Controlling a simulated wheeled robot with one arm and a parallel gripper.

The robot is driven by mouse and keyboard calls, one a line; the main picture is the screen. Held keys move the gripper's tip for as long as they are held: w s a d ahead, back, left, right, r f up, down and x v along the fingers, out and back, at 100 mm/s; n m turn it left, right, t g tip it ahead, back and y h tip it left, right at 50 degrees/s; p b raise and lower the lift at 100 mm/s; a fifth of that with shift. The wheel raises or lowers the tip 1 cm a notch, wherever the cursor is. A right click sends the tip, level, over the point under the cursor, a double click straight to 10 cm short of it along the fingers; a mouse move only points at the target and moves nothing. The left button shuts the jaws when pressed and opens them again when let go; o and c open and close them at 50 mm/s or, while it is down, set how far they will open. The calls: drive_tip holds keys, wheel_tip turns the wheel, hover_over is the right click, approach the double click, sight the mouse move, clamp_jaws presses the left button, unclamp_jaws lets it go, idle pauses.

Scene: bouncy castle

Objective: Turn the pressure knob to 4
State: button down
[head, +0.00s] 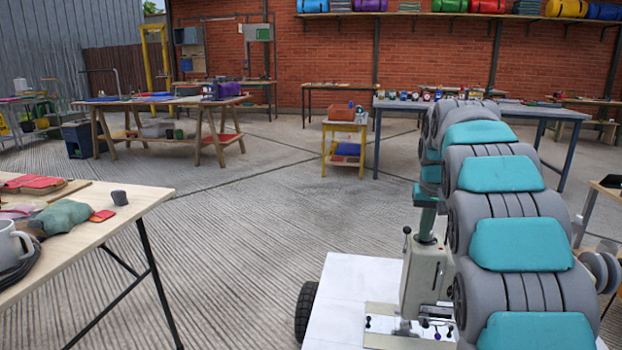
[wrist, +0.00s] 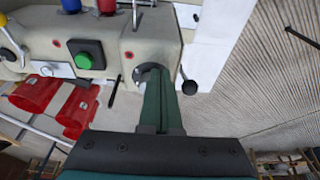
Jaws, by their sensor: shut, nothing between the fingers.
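In the wrist view, a pale beige machine body (wrist: 120,42) fills the top left. My gripper's dark green fingers (wrist: 163,100) are together and empty. Their tips overlap a dark round part (wrist: 140,74) on the machine's end face, likely the pressure knob; it is mostly hidden behind them. I cannot tell whether they touch it, and no scale or number is readable. In the head view, the machine (head: 424,276) stands on a white surface, with my arm over its right side and hiding part of it.
A black ball-ended lever (wrist: 188,86) sits close right of the fingers. A green button (wrist: 84,56) is on the machine face, with red cylinders (wrist: 48,100) at left. In the head view, a cluttered wooden table (head: 100,232) stands left, with open floor between.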

drive_tip(key=shift+s+a, duration=0.2)
drive_tip(key=shift+s, duration=0.1)
drive_tip(key=shift+r+p, duration=1.15)
drive_tip(key=shift+r, duration=1.8)
